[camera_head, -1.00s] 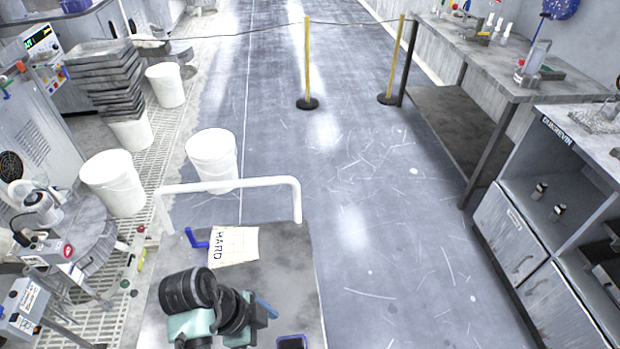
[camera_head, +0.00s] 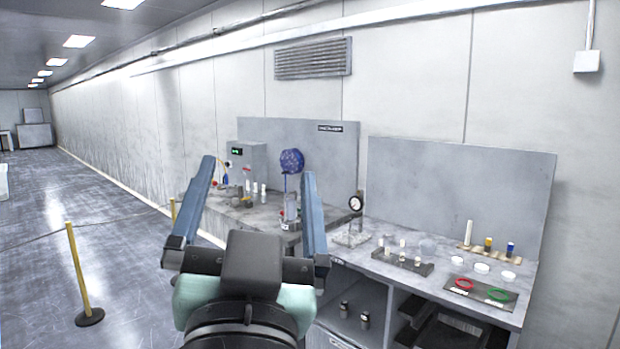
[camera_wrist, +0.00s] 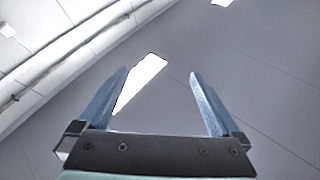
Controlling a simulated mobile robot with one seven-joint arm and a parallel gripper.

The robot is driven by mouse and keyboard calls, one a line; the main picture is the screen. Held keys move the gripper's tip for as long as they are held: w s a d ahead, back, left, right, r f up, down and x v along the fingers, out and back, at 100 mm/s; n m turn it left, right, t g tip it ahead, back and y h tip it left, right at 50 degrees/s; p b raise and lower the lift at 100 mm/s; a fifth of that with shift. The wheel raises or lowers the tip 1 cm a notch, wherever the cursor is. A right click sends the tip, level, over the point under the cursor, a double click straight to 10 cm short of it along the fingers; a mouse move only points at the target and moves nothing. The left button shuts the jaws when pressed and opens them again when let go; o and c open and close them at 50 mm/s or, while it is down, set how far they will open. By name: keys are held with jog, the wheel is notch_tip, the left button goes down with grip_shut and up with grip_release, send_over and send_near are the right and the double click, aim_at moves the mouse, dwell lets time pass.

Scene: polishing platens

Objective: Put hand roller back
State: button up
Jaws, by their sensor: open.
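My gripper (camera_head: 258,166) is raised in front of the benches, with its two blue fingers spread apart and pointing up. In the wrist view my gripper (camera_wrist: 159,72) has nothing between its fingers, only the ceiling and a bright ceiling light behind them. I cannot make out a hand roller for certain in either current view.
A grey bench (camera_head: 350,258) on the right carries a slotted rack, a dial gauge (camera_head: 355,204), white dishes and a dark tray (camera_head: 478,290) with red and green rings. Another bench (camera_head: 232,212) stands behind my gripper. A yellow barrier post (camera_head: 78,262) stands on the floor at left.

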jog(key=s+d+r+n+t+h, duration=0.1)
jog(key=s+d+r+t+h, duration=0.1)
jog(key=s+d+r+t, duration=0.2)
jog(key=s+d+r, duration=0.1)
jog(key=s+r, duration=0.2)
jog(key=r, duration=0.1)
jog(key=shift+s+d+r, duration=0.3)
jog(key=shift+s+r, duration=0.1)
dwell(0.4)
